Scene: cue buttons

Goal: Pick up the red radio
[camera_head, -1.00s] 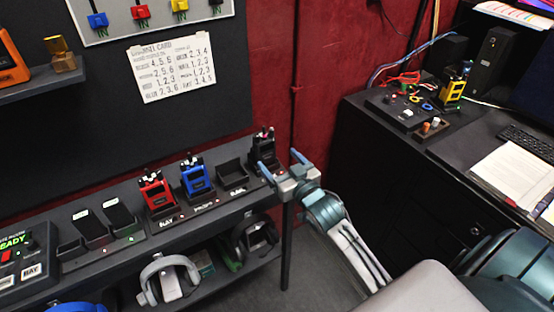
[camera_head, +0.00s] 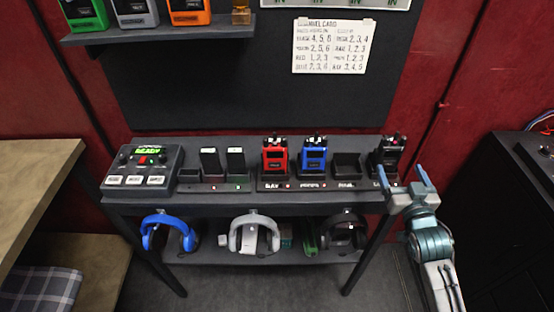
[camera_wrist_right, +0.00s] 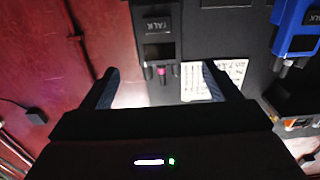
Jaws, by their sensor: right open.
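The red radio (camera_head: 275,158) stands upright in a charger slot on the dark shelf, left of the blue radio (camera_head: 313,157). My right gripper (camera_head: 403,178) is open and empty at the right end of the shelf, beside a black radio (camera_head: 388,152) and well right of the red one. In the right wrist view my two fingers (camera_wrist_right: 160,85) are spread, with a black radio's TALK face above them and the blue radio (camera_wrist_right: 295,25) at the upper right. The red radio does not show in that view. My left gripper is not in view.
An empty slot (camera_head: 347,163) lies between the blue and black radios. Left are upright batteries (camera_head: 222,162) and a control box (camera_head: 143,166) reading READY. Headsets (camera_head: 255,232) hang below. More radios (camera_head: 136,12) stand on an upper shelf. A wooden table (camera_head: 35,180) is at left.

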